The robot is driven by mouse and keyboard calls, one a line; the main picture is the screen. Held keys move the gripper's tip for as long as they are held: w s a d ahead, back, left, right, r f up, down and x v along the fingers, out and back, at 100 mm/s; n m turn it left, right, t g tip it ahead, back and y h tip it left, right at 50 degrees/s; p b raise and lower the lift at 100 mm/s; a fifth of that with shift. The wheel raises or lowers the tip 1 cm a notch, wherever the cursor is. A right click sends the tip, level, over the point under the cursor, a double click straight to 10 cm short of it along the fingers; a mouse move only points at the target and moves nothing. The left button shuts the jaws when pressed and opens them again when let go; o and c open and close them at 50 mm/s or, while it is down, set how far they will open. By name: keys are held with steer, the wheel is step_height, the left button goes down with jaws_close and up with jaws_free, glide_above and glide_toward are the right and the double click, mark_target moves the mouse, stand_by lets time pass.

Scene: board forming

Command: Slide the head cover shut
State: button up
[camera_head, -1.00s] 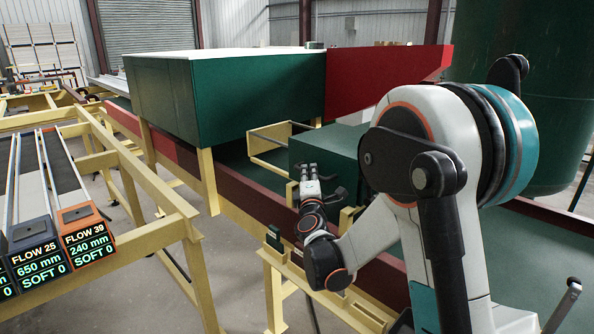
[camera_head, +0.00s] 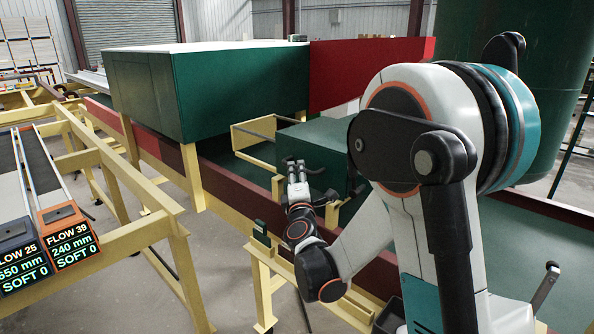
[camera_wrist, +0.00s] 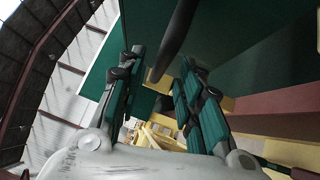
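The low dark green box-shaped cover (camera_head: 325,140), seemingly the head cover, sits on the line beyond my gripper; my arm hides its right part. My gripper (camera_head: 303,165) is in front of the box's near face. In the wrist view my gripper (camera_wrist: 163,75) has its two green-padded fingers spread apart. A dark rounded bar (camera_wrist: 176,38), perhaps a handle, runs down from the top between the fingers, with a gap on both sides. Green surfaces fill the space behind it. I cannot tell how far the cover is open.
A large green housing (camera_head: 190,85) with a red panel (camera_head: 365,72) stands behind on yellow legs. A dark red rail (camera_head: 232,180) runs along the line below the gripper. A yellow frame (camera_head: 150,205) with labelled lanes stands at left. Bare floor lies between.

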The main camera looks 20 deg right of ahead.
steer(key=v, duration=0.8)
steer(key=shift+s, duration=0.3)
steer(key=shift+f, duration=0.1)
steer(key=s+d+r+m+g+h, duration=0.25)
steer(key=s+d+m+g, duration=0.5)
steer(key=s+m, duration=0.5)
steer(key=s+a+f+m+g+y, duration=0.2)
steer(key=s+a+f+y, duration=0.1)
steer(key=s, duration=0.6)
steer(key=s+a+f+m+g+y, duration=0.2)
steer(key=s+a, duration=0.4)
steer(key=s, duration=0.3)
steer(key=shift+f+y, duration=0.85)
steer(key=shift+y, duration=0.1)
steer(key=shift+m+g, duration=0.25)
